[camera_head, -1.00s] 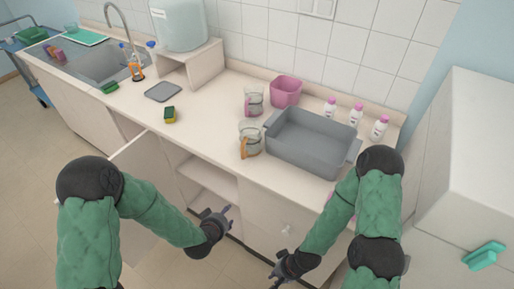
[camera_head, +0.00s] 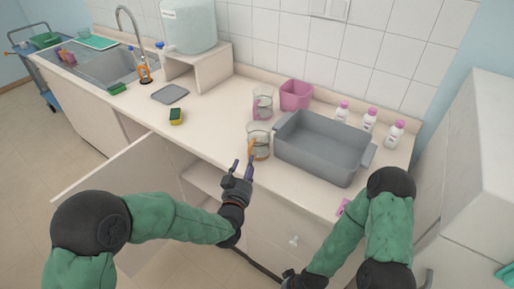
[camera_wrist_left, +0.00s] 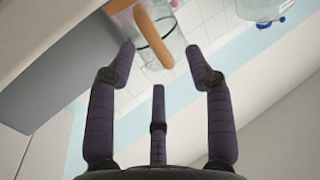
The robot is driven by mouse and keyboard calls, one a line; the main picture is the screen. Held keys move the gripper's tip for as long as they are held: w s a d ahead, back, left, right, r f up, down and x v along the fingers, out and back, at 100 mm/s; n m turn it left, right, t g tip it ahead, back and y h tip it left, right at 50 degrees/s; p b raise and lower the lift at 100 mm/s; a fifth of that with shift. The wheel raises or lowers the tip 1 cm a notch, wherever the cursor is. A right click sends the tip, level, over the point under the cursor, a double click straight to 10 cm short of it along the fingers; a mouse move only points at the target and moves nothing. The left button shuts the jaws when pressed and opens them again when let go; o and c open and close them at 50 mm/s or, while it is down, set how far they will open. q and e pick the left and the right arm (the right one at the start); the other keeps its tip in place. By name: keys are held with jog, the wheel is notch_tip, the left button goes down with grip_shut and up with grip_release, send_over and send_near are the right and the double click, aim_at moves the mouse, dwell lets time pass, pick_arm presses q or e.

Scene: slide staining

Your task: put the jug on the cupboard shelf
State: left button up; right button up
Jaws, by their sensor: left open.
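A clear glass jug with an orange handle (camera_head: 260,138) stands on the counter, left of the grey tub. In the left wrist view its handle (camera_wrist_left: 153,36) lies ahead of and between the fingertips. A second glass jug (camera_head: 263,98) with a pink handle stands behind it. My left gripper (camera_head: 242,170) is open and empty, just in front of the orange-handled jug at the counter's front edge; I cannot tell whether it touches. The cupboard shelf (camera_head: 203,180) shows partly below the counter, behind my left arm. My right gripper (camera_head: 291,281) is low at the bottom edge, its fingers unclear.
The grey tub (camera_head: 322,148) stands right of the jugs, with a pink container (camera_head: 296,95) and pink-capped bottles (camera_head: 368,120) behind it. A sponge (camera_head: 176,116) and grey mat (camera_head: 170,94) lie left. The cupboard door (camera_head: 120,168) stands open. The counter's middle is largely clear.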

aim_at(256, 145)
pick_arm(q)
jog(key=x, duration=0.1)
jog(key=b+x, duration=0.1)
jog(key=x, duration=0.1)
jog(key=b+x, duration=0.1)
jog(key=x, duration=0.1)
jog(key=shift+d+f, duration=0.1)
jog(key=shift+d, duration=0.3)
jog(key=shift+w, duration=0.35)
grip_shut()
